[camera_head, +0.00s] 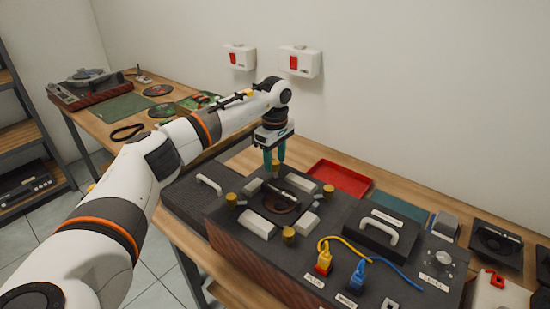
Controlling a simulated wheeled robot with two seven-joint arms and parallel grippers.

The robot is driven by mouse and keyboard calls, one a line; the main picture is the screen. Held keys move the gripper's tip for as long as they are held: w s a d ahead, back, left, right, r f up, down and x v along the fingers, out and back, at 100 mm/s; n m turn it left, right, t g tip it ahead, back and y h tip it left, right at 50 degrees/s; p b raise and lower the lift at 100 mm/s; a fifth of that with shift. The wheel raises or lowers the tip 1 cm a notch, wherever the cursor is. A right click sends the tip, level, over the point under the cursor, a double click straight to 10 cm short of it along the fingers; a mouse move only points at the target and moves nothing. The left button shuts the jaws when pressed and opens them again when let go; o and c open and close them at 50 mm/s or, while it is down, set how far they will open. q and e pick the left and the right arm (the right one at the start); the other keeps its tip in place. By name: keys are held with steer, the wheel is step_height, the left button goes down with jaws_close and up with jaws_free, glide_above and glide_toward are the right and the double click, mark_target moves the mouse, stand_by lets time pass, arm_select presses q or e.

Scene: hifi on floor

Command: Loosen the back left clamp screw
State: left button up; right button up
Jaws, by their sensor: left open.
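The back left clamp screw (275,169) is a small brass-yellow knob on the top of the dark device (345,217). Similar yellow knobs stand at the back right (328,190), front left (231,200) and front right (289,236), around a dark round part (281,203) with pale blocks beside it. My left gripper (274,156) points down with its teal fingers apart, right at the back left screw. The fingertips are close to the knob or around its top; I cannot tell whether they touch it. My right gripper is out of view.
A yellow cable plug (324,262) and a blue one (357,275) stand on the device's front right. A lid with a pale handle (377,231) lies behind them. A red tray (339,179) sits behind the device. Wall boxes with red switches (300,62) hang above.

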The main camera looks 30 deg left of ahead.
arm_select(q)
steer(key=shift+f, duration=0.4)
jaws_close()
steer(key=c, duration=1)
jaws_free()
